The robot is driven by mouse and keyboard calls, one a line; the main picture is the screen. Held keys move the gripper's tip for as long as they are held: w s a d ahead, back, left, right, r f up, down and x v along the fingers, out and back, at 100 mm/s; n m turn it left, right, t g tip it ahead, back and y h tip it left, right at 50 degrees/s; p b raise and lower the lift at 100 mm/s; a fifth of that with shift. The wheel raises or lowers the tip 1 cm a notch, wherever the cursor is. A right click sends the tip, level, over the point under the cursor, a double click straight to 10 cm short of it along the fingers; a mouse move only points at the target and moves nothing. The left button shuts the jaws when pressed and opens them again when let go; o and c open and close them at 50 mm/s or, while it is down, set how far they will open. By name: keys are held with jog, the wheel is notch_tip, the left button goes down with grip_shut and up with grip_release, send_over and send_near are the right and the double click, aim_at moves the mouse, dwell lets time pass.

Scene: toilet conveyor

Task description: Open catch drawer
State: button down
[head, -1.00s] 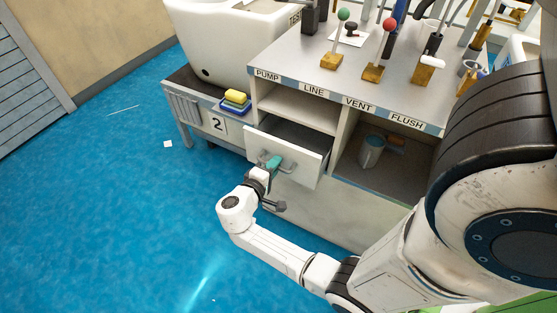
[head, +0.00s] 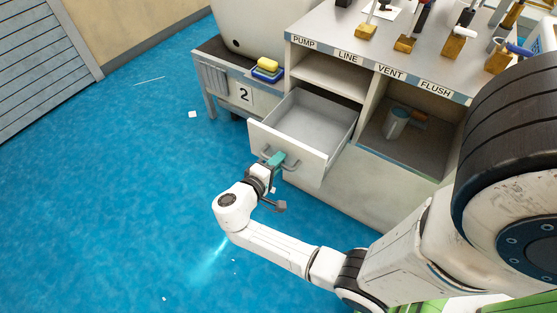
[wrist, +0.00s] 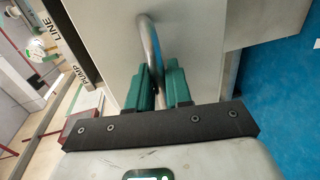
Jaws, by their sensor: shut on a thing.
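The catch drawer (head: 303,127) is a light grey drawer pulled out of the cabinet below the PUMP and LINE labels. Its inside shows as an empty grey tray. A curved metal handle (head: 290,166) is on its front, and the handle also shows in the wrist view (wrist: 150,48). My gripper (head: 275,160) has teal fingers and is at the drawer front, shut on the handle. In the wrist view the teal fingers (wrist: 161,88) stand on either side of the handle bar.
An open shelf sits above the drawer (head: 328,77). A grey cup (head: 396,122) stands in the right compartment. A yellow sponge (head: 268,63) lies on a blue tray on the side table marked 2. The blue floor (head: 130,190) left of the drawer is mostly clear.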

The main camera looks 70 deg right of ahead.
jog(key=c, duration=1.2)
grip_release()
jog(key=shift+a, duration=0.1)
jog(key=v, duration=1)
jog(key=shift+a, duration=0.3)
jog(key=s+a+r+y+p, duration=0.1)
jog(key=s+r+y+p, duration=0.1)
jog(key=s+y+p, duration=0.55)
jog(key=s+a+r+t+y+p, duration=0.1)
jog(key=a+r+y, duration=0.1)
jog(key=s+a+r+n+t+y+p, duration=0.1)
jog(key=a+r+t+y+p, duration=0.1)
jog(key=a+r+y, duration=0.1)
jog(key=s+a+r+n+t+y+p, duration=0.1)
jog(key=a+r+y, duration=0.1)
jog(key=r, duration=0.1)
jog(key=shift+a+t+y, duration=0.25)
jog(key=shift+a+t, duration=0.05)
jog(key=shift+a, duration=0.1)
